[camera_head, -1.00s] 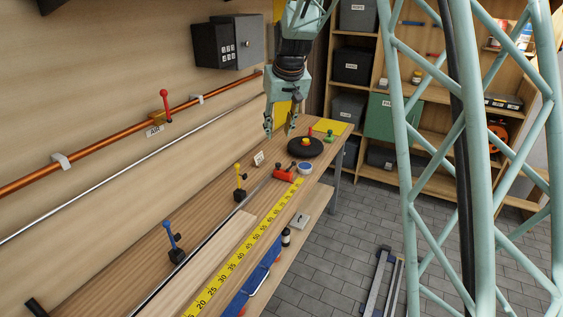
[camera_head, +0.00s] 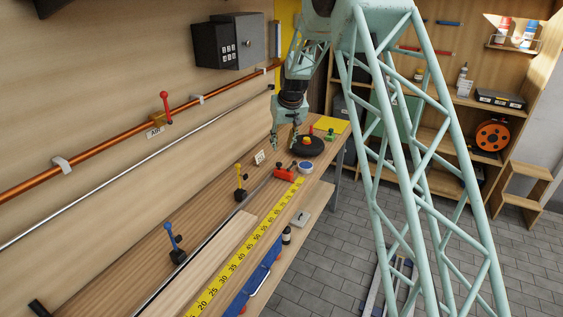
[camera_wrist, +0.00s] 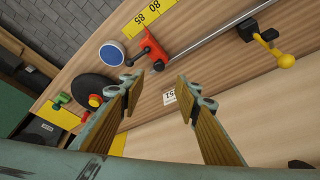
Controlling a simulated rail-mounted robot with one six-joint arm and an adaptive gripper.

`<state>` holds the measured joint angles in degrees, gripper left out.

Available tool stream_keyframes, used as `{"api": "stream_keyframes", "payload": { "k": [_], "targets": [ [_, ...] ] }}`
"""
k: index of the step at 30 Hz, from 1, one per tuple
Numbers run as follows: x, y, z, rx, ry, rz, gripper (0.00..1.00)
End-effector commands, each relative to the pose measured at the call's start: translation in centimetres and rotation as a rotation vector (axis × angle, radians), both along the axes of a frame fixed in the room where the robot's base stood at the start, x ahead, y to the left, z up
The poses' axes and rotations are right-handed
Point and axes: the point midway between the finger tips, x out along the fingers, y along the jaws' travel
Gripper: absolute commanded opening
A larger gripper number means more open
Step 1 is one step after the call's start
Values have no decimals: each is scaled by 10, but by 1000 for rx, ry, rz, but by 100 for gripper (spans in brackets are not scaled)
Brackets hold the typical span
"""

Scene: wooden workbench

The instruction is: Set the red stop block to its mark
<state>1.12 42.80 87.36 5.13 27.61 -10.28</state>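The red stop block (camera_head: 285,175) sits at the far end of a metal rail, beside the far end of the yellow measuring tape (camera_head: 243,255). In the wrist view the red block (camera_wrist: 150,52) lies just beyond my fingertips, with the tape numbers 80 and 85 (camera_wrist: 153,14) close by. A small white number card (camera_head: 259,157) stands on the bench; it also shows in the wrist view (camera_wrist: 169,97), its digits hard to read. My gripper (camera_head: 284,147) is open and empty above the bench near the block. In the wrist view my fingers (camera_wrist: 157,84) are wide apart, not touching the block.
A yellow clamp stop (camera_head: 240,183) and a blue one (camera_head: 173,245) stand along the rail. A black disc with a red and yellow knob (camera_head: 307,146) and a blue-white round tin (camera_head: 305,167) lie near the block. A copper pipe (camera_head: 100,160) runs along the wall.

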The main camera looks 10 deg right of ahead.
Motion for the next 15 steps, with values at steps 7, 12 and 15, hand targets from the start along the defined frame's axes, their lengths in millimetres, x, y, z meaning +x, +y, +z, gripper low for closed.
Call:
{"api": "stream_keyframes", "payload": {
  "k": [7, 12, 15],
  "targets": [
    [5, 0, -6, 0, -1, 1, 30],
    [5, 0, -6, 0, -1, 1, 30],
    [5, 0, -6, 0, -1, 1, 30]
  ]
}}
